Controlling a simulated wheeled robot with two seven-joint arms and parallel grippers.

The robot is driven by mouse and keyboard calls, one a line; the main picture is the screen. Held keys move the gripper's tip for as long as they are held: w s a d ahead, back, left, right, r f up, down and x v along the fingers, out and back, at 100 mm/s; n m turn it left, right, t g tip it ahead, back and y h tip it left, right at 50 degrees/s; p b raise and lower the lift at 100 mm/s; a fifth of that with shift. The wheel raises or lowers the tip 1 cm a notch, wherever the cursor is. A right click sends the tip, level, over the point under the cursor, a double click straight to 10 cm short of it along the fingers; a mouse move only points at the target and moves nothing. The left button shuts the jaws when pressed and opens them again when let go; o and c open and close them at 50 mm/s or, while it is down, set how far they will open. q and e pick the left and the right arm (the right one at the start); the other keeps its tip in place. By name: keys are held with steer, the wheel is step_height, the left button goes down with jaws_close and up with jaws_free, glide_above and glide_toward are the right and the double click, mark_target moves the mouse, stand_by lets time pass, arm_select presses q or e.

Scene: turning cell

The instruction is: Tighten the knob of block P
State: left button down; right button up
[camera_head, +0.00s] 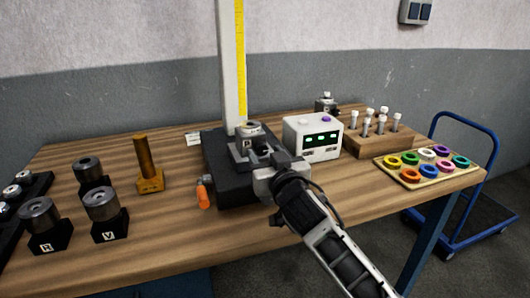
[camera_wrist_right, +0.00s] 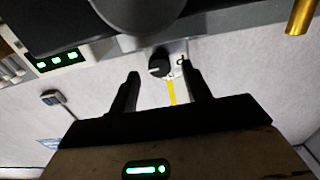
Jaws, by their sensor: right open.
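Block P (camera_head: 248,141), a grey block with a round metal part on top and a letter P on its face, sits on a black fixture (camera_head: 228,178) on the table. In the right wrist view its black round knob (camera_wrist_right: 158,66) with a pale mark shows near the fingertips. My right gripper (camera_head: 262,155) is close in front of the block. In the right wrist view the gripper (camera_wrist_right: 161,72) is open, one finger to each side of the knob, with gaps visible. In the head view the gripper mostly hides the knob. My left gripper is not in view.
Blocks marked R (camera_head: 47,243) and V (camera_head: 108,230) and a brown post (camera_head: 145,160) stand left. An orange handle (camera_head: 204,196) sticks out from the fixture. Right are a display box (camera_head: 300,143), a wooden rack (camera_head: 375,143) and a tray of coloured rings (camera_head: 410,181).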

steer(key=shift+w+a, duration=0.25)
steer(key=shift+w, duration=0.45)
steer(key=c, duration=1)
